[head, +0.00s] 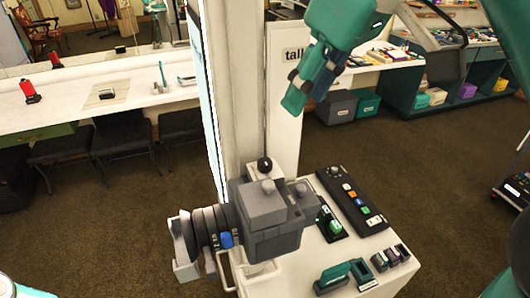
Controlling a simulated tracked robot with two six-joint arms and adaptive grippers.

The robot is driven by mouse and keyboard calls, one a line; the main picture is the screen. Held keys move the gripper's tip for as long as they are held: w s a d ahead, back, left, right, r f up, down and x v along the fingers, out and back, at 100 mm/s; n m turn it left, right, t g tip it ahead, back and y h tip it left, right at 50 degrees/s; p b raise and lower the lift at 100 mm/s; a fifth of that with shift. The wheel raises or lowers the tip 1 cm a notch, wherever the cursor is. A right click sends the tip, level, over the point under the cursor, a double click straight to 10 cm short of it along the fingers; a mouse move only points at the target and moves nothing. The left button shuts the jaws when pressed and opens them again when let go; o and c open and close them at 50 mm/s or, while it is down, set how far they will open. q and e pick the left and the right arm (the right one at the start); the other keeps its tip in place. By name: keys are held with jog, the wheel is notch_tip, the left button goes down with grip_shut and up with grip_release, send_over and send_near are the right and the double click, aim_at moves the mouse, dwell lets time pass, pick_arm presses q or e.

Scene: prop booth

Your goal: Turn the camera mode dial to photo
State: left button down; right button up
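A large grey camera (270,215) sits at the near left of a white stand (290,280), its dark ringed lens (210,232) pointing left. Small round knobs show on its top, one on the raised hump (268,186) and one further right (301,190). I cannot tell which is the mode dial, and no dial markings are readable. My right gripper (304,97) hangs above and beyond the camera, pointing down left, clear of it and holding nothing I can see. Its fingers overlap, so its opening is unclear. My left gripper is out of view.
A black button panel (352,200), a teal-handled tool (338,276) and small blocks (390,257) are on the stand. A black-knobbed lever (265,165) rises behind the camera. A white pillar (235,80) stands behind. The air between gripper and camera looks free.

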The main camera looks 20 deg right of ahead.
aim_at(265, 162)
jog(key=b+x, duration=0.2)
jog(key=x, duration=0.5)
jog(key=b+x, duration=0.3)
jog(key=x, duration=0.4)
jog(key=shift+w+a+f, duration=0.1)
jog(key=shift+a+f, duration=0.2)
jog(key=shift+w+a+f, duration=0.1)
jog(key=shift+w+f, duration=0.1)
jog(key=shift+f, duration=0.2)
